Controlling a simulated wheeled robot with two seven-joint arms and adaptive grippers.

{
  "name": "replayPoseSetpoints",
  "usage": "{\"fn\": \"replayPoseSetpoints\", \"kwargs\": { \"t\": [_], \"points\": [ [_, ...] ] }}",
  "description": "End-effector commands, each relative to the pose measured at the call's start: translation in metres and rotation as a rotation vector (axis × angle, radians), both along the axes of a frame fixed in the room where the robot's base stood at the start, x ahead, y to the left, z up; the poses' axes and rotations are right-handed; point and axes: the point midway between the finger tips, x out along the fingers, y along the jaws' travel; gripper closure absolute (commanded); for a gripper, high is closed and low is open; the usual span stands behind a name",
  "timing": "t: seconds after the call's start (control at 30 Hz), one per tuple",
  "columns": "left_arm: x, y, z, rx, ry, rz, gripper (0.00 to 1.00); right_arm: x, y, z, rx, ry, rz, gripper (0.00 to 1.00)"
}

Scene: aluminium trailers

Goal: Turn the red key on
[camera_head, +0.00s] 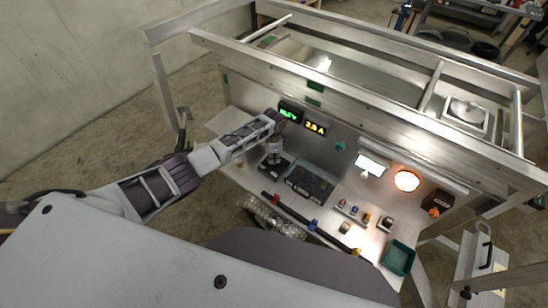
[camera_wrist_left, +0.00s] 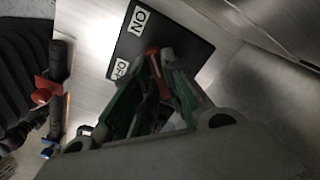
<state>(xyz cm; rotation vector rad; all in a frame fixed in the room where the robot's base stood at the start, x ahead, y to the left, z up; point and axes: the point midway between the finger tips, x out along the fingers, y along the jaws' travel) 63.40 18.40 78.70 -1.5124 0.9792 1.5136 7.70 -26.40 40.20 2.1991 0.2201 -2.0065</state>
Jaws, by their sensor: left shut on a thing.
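The red key (camera_wrist_left: 152,60) shows in the left wrist view between the green-padded fingers of my left gripper (camera_wrist_left: 157,72). The gripper is shut on it. The key stands at a black switch plate (camera_wrist_left: 160,30) with a white ON label (camera_wrist_left: 138,18) and a white OFF label (camera_wrist_left: 118,68). The key's tip and the keyhole are hidden by the fingers, so I cannot tell its exact turn. In the head view my left gripper (camera_head: 274,150) reaches down over the black switch box (camera_head: 275,166) at the bench's left part. My right gripper is not in view.
A black panel (camera_head: 310,184) sits just right of the switch box. A green tray (camera_head: 398,257) stands at the bench's right end. A black bar with red and blue parts (camera_head: 313,226) runs along the front edge.

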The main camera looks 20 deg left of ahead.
Motion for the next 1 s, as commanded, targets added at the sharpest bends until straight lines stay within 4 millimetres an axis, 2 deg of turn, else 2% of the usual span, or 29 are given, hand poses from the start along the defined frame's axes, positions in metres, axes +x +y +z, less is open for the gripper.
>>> {"fn": "replayPoseSetpoints", "kwargs": {
  "t": [0.03,0.07,0.23,0.67,1.0],
  "points": [
    [0.001,-0.001,0.001,-0.001,-0.003,-0.002,1.00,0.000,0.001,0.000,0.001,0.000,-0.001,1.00],
    [0.001,-0.001,0.001,-0.001,-0.003,-0.002,0.86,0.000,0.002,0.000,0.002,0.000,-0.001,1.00],
    [0.001,-0.001,0.001,-0.001,-0.001,-0.001,0.66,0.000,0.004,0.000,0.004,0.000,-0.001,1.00],
    [0.000,0.000,0.002,-0.001,-0.001,-0.001,0.66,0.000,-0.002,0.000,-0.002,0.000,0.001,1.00],
    [0.001,0.000,0.025,-0.001,-0.002,0.000,0.66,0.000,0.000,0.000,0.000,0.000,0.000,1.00]
  ]
}}
